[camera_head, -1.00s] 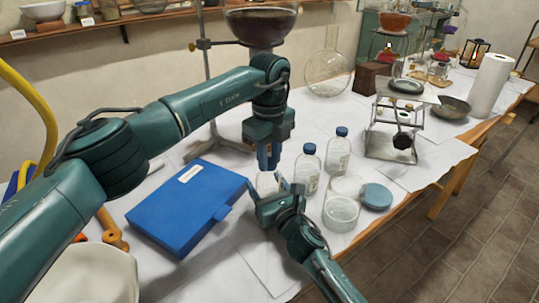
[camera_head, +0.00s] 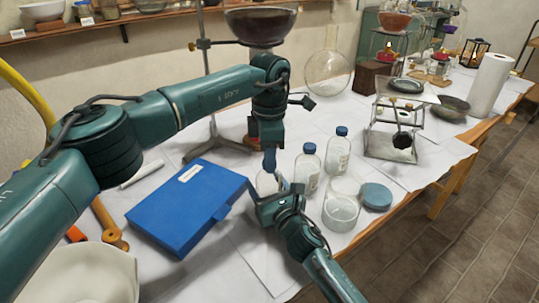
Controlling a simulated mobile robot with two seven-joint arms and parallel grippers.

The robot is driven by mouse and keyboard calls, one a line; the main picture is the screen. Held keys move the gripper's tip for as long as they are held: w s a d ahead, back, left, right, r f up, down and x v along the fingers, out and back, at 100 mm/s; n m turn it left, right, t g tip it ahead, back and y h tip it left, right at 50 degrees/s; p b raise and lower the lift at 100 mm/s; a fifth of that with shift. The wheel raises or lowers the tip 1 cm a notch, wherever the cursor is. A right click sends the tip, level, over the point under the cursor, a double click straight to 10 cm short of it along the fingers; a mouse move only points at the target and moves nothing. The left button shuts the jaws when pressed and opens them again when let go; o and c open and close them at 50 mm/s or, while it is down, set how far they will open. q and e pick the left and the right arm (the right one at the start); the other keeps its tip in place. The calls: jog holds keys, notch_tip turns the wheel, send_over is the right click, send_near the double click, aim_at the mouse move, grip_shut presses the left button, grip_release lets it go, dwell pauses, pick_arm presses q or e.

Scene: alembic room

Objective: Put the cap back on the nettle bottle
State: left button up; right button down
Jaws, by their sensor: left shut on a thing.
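My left gripper (camera_head: 270,163) points straight down over an uncapped-looking clear bottle (camera_head: 266,184). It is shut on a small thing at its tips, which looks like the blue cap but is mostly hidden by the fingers. The tips are at the bottle's mouth; I cannot tell whether they touch it. My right gripper (camera_head: 271,196) comes from the front right, with its fingers around the bottle's lower part; I cannot tell whether they grip it. Two similar bottles with blue caps, one nearer (camera_head: 307,170) and one farther (camera_head: 337,153), stand upright to the right. The labels are unreadable.
A blue case (camera_head: 187,208) lies left of the bottle. A glass jar (camera_head: 341,210) and a round blue-grey lid (camera_head: 376,196) stand close on the right. A lab jack (camera_head: 392,147) is farther right. White paper at the front is clear.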

pick_arm(q)
jog(key=m, duration=1.4)
jog(key=o, duration=1.2)
jog(key=shift+c, duration=0.2)
notch_tip(320, 180, up, 12)
pick_arm(e)
jog(key=shift+c, duration=1.5)
grip_release()
